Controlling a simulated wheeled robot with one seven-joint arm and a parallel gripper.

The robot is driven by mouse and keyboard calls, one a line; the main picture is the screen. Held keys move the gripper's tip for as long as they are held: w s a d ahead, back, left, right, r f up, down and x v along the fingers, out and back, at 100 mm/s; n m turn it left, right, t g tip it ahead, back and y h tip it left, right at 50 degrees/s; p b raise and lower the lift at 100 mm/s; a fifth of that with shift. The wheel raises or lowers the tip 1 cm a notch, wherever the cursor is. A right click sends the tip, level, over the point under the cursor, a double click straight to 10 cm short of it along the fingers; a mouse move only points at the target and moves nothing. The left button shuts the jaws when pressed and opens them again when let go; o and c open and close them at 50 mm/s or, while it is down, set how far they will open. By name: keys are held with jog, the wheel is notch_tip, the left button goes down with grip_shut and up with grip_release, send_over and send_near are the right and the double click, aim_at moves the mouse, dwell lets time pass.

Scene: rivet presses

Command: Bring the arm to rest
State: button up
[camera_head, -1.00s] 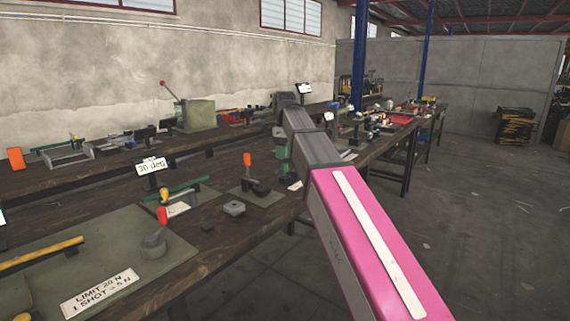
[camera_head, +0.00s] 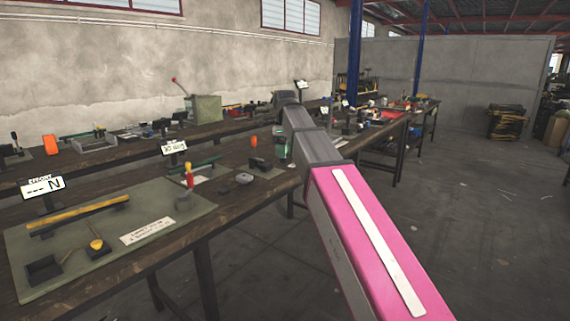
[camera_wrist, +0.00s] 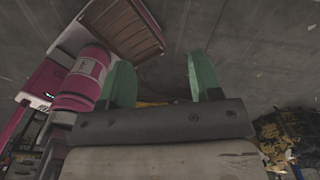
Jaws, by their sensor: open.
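My arm reaches forward from the lower right in the head view, its pink and grey links raised in front of the bench edge. My gripper (camera_wrist: 161,82) shows in the wrist view with two green fingers spread apart. Nothing is between the fingers, and grey floor lies beyond them. In the head view I cannot clearly make out the fingers against the bench.
A long wooden bench (camera_head: 120,268) runs along the left. A blue post (camera_head: 355,60) stands behind.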

jog(key=s+d+f+n, duration=0.2)
jog(key=d+f+n, duration=0.15)
jog(key=f, duration=0.45)
jog(key=s+d+f+n, duration=0.1)
jog(key=d+f+n, duration=0.25)
jog(key=f, duration=0.55)
jog(key=s+d+f+n, duration=0.2)
jog(key=d+f+n, duration=0.15)
jog(key=f, duration=0.45)
jog(key=s+d+f+n, duration=0.4)
jog(key=s+f+n, duration=0.2)
jog(key=f, duration=0.3)
jog(key=s+d+f+n, duration=0.4)
jog(key=s+f+n, duration=0.2)
jog(key=f, duration=0.3)
jog(key=shift+s+d+f, duration=0.25)
jog(key=shift+s+d, duration=0.05)
jog(key=shift+s, duration=0.35)
